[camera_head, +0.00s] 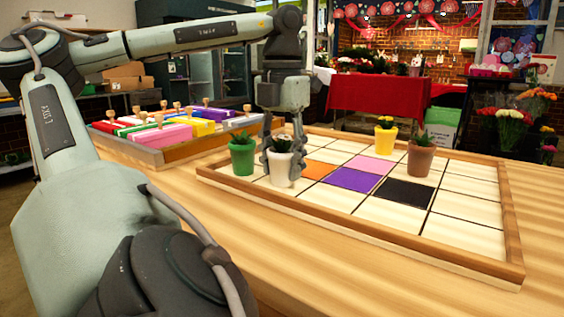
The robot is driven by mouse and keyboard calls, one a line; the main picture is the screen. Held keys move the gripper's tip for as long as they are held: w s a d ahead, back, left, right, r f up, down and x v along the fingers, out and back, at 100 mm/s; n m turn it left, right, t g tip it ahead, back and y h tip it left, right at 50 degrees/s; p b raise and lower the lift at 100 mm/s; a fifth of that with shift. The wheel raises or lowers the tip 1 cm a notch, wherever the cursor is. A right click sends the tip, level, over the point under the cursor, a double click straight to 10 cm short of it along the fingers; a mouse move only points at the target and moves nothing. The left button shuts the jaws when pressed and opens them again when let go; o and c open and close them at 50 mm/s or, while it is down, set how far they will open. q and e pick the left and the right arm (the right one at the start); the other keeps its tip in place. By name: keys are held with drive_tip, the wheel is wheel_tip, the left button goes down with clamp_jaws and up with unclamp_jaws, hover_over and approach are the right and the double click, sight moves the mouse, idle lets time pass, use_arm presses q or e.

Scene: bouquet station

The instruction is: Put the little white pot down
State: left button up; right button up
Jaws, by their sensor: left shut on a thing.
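The little white pot (281,167), with a small green plant, is at the left part of the gridded board (468,257). My left gripper (283,155) comes down from above and is shut on the white pot, with fingers at its sides. The pot is upright and at or just above the board; I cannot tell if its base touches. A green pot (242,158) stands close to its left. My right gripper does not show.
A yellow pot (384,141) and a brown pot (420,160) stand further back on the board. The board has a raised wooden rim and some coloured squares: orange, purple, pink and black. A tray of coloured blocks (170,135) stands behind left. The front squares are clear.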

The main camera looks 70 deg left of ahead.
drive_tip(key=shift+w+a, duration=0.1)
use_arm(q)
drive_tip(key=o, duration=1.5)
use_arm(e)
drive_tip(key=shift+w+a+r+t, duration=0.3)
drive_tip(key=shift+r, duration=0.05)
use_arm(q)
drive_tip(key=shift+r, duration=0.5)
wheel_tip(320, 180, up, 10)
drive_tip(key=shift+f+p, duration=0.1)
drive_tip(key=shift+p, duration=1.05)
drive_tip(key=shift+r, duration=0.7)
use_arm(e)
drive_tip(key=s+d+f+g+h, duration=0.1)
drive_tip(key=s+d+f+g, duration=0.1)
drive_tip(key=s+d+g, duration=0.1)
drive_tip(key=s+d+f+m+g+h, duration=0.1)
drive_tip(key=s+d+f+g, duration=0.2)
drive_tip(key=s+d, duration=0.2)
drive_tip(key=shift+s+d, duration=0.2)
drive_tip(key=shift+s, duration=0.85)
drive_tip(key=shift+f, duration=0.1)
